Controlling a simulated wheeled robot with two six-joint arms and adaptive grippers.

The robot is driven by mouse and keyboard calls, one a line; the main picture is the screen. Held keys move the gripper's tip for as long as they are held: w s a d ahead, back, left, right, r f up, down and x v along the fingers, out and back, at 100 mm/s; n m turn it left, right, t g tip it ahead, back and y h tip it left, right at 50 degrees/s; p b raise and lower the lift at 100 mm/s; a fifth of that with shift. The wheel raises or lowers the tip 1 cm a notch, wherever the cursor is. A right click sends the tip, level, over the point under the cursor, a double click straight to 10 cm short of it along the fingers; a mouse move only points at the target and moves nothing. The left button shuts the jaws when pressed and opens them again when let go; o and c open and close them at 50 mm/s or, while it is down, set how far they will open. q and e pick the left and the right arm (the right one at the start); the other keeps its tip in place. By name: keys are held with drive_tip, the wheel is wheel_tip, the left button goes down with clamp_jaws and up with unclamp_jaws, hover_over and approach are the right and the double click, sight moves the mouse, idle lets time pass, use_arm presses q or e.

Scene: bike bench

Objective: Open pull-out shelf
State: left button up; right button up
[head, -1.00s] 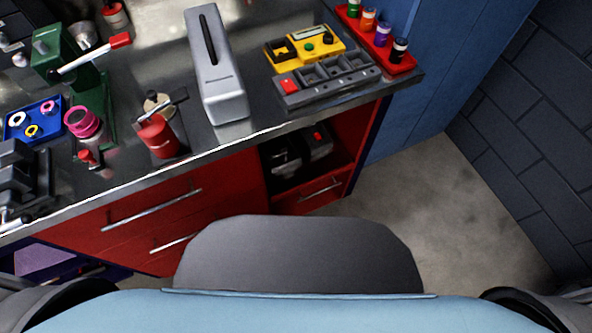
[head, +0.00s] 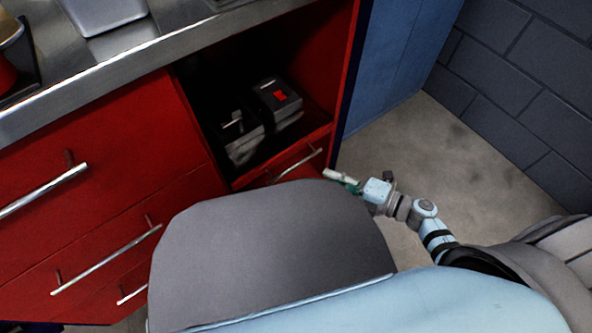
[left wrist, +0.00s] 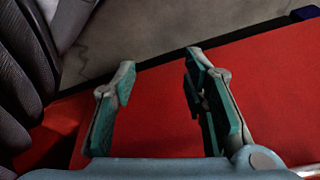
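The red cabinet has an open compartment whose lower front panel (head: 275,170) carries a silver bar handle (head: 300,164). This front, probably the pull-out shelf, looks closed. My right gripper (head: 340,178) is just right of the handle and below it in the picture, close to it. I cannot tell if they touch or if its small fingers are parted. My left gripper (left wrist: 158,72) is open and empty in the left wrist view, with a red panel (left wrist: 150,120) behind it. The left gripper is out of the head view.
A grey and black case with a red switch (head: 280,97) sits in the compartment. Red drawers with bar handles (head: 105,260) are at the left, under the metal benchtop (head: 150,45). A blue panel (head: 385,70) stands right of the cabinet. The concrete floor (head: 400,145) there is clear.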

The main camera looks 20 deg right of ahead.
sight(296, 164)
drive_tip(key=b+x, duration=0.2)
drive_tip(key=x, duration=0.9)
drive_tip(key=shift+w+f+b, duration=0.15)
drive_tip(key=shift+b, duration=0.2)
use_arm(q)
wheel_tip(296, 164, up, 6)
drive_tip(key=shift+w+d+m, duration=0.3)
drive_tip(key=shift+w+d, duration=0.05)
drive_tip(key=shift+w, duration=0.1)
use_arm(e)
clamp_jaws()
use_arm(q)
drive_tip(key=shift+r, duration=0.1)
